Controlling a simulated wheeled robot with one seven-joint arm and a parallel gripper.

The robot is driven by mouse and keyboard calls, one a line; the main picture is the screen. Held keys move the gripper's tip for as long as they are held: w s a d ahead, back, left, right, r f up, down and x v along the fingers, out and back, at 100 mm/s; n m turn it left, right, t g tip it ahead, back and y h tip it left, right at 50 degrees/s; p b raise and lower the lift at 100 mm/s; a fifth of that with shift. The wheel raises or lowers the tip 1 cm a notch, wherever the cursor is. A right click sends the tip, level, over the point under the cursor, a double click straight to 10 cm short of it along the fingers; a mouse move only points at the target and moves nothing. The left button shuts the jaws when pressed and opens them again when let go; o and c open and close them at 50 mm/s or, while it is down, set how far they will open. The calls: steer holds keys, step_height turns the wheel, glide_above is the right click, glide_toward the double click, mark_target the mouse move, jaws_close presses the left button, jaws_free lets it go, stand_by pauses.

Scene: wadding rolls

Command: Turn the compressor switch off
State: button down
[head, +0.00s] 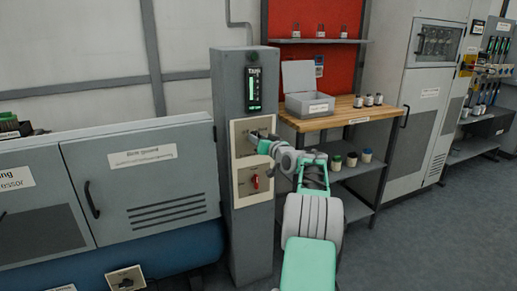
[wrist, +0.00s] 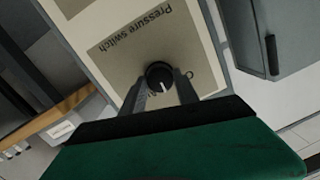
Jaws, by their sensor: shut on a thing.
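A grey column (head: 230,218) stands in the middle of the head view with two beige switch plates. My gripper (head: 257,137) is at the upper plate (head: 240,128). In the wrist view this plate (wrist: 115,55) reads "Pressure switch", upside down. A round black knob (wrist: 158,73) with a white mark sits on it between my two fingers, and my gripper (wrist: 163,90) is shut on it. The mark points toward my palm; a partly hidden letter shows right of the knob.
A grey cabinet (head: 150,170) with a label ending in "ssor" stands left, above a blue tank (head: 175,250). A small plate with a dark knob (head: 126,281) is low in front. A wooden-topped shelf (head: 345,116) with a grey box (head: 308,104) stands close on the right.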

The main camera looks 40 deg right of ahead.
steer(key=shift+a+n+g+h+b, duration=0.15)
steer(key=shift+n+h+b, duration=0.1)
steer(key=shift+n+b, duration=1.85)
steer(key=shift+n+g+h+b, duration=0.15)
steer(key=shift+n+h+b, duration=0.1)
steer(key=shift+n+b, duration=1.85)
steer(key=shift+n, duration=0.3)
steer(key=c, duration=0.9)
jaws_free()
